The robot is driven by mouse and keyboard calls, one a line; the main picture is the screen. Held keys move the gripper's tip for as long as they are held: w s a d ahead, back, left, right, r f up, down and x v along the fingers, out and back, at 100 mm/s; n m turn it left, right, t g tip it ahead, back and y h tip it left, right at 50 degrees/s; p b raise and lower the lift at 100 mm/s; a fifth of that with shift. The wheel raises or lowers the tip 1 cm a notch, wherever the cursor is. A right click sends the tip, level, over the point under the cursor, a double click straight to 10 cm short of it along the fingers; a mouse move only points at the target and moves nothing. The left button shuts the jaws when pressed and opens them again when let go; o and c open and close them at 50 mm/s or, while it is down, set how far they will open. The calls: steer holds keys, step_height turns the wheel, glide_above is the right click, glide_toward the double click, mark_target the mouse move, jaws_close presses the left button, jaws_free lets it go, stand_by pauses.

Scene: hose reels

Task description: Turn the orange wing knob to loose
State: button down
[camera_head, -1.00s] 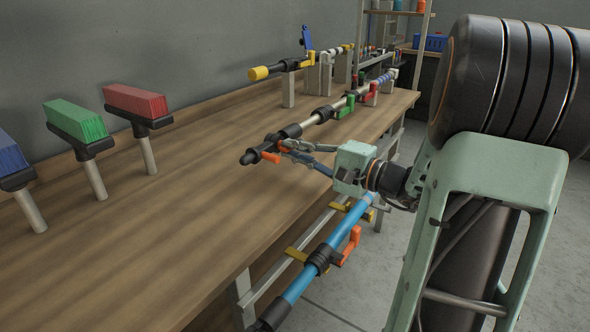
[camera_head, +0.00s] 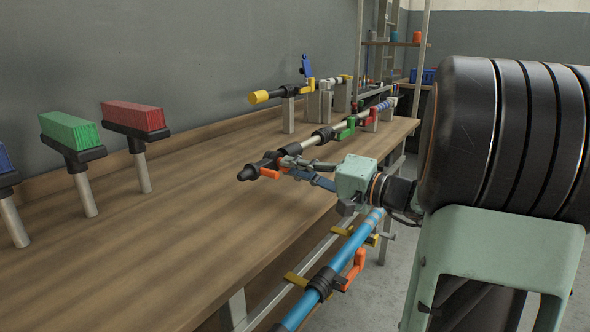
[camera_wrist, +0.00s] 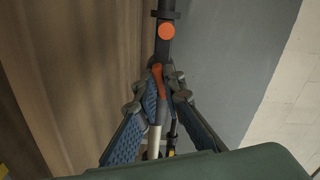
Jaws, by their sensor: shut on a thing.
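A pole with black collars and a pale tube (camera_head: 312,142) lies along the bench's front edge. An orange lever-like knob (camera_head: 268,173) juts from its near black end (camera_head: 247,174); an orange round end also shows in the wrist view (camera_wrist: 167,31). My gripper (camera_head: 287,166) is at the pole just beyond that knob. In the wrist view my gripper (camera_wrist: 160,92) has its fingers closed on an orange-red elongated wing knob (camera_wrist: 160,80), which runs along the pole. The fingers hide most of this knob in the head view.
A blue pole (camera_head: 350,245) with another orange lever (camera_head: 355,266) hangs below the bench edge. Green (camera_head: 70,131) and red (camera_head: 134,115) brushes stand at the left. A yellow-ended pole (camera_head: 259,97) lies behind. The bench middle (camera_head: 190,215) is clear.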

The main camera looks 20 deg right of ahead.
steer(key=shift+a+r, duration=0.2)
steer(key=shift+a, duration=0.05)
steer(key=c, duration=2)
jaws_free()
steer(key=shift+c, duration=0.2)
steer(key=shift+w+f, duration=0.1)
steer(key=v, duration=1.2)
